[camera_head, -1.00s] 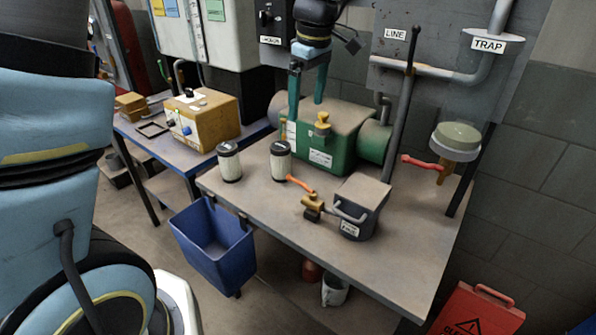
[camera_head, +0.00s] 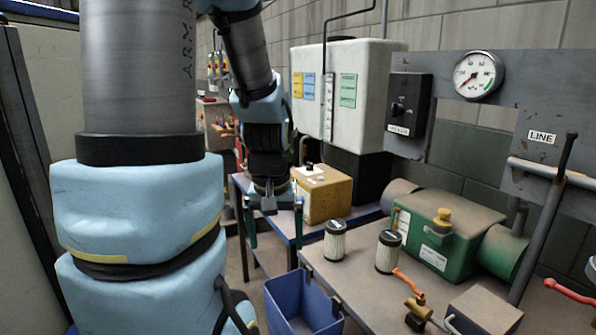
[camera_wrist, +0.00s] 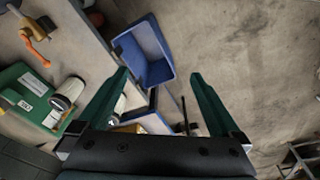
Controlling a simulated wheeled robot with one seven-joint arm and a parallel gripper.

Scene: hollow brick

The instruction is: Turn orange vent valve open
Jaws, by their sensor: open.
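The orange valve lever (camera_head: 408,283) is fixed to a brass valve body (camera_head: 416,308) on the bench, beside a grey box-shaped vessel (camera_head: 487,312). In the wrist view the orange lever (camera_wrist: 35,48) shows at the upper left, well off to the side of my jaws. My gripper (camera_head: 275,242) points down, open and empty, left of the bench and apart from the valve. In the wrist view its two green fingers (camera_wrist: 158,76) stand wide apart, with a blue bin beyond them. A second, redder lever (camera_head: 570,291) is at the right edge; its valve body is mostly cut off.
Two ribbed filter cartridges (camera_head: 335,241) stand on the bench (camera_head: 350,270), left of the valve. A green pump housing (camera_head: 437,240) is behind them. A blue bin (camera_head: 300,305) hangs at the bench's left end. A tall grey lever (camera_head: 545,215) rises at the right.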

